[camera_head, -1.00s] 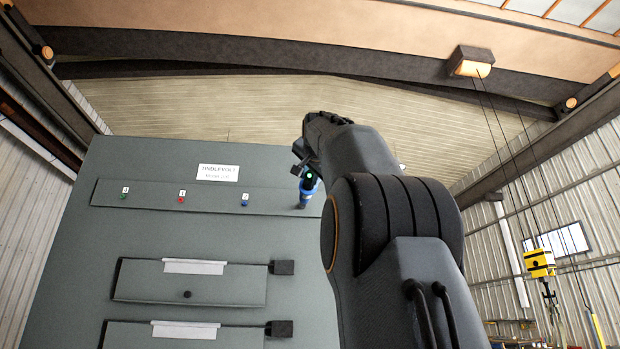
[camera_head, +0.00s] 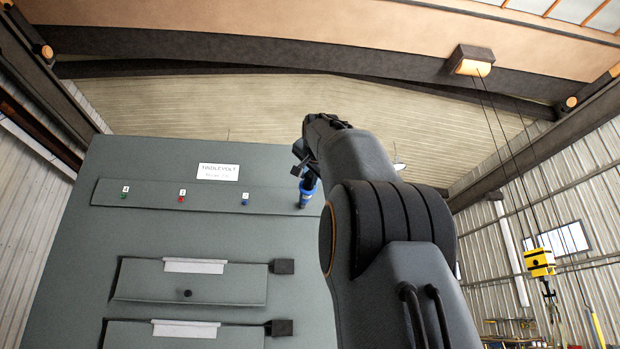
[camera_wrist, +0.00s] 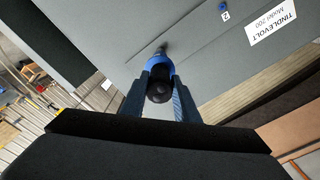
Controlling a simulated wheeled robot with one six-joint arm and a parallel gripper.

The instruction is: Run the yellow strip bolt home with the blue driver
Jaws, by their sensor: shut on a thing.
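My gripper (camera_wrist: 161,100) is shut on the blue driver (camera_wrist: 160,65), with one finger on each side of its dark round end. In the head view the driver (camera_head: 306,194) is at the right end of the grey strip (camera_head: 215,195) on the cabinet front. In the wrist view its grey shank points at the strip; whether it touches is not clear. No yellow bolt shows in either view; that end of the strip is partly covered by the driver and my arm. Green (camera_head: 124,196), red (camera_head: 181,199) and blue (camera_head: 245,202) bolts show along the strip.
The cabinet (camera_head: 70,250) carries a name label (camera_head: 218,172) above the strip and two flap doors with dark latches below, the upper door (camera_head: 190,283) being nearer the strip. A yellow hoist block (camera_head: 540,262) hangs far right. Open space lies above the cabinet.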

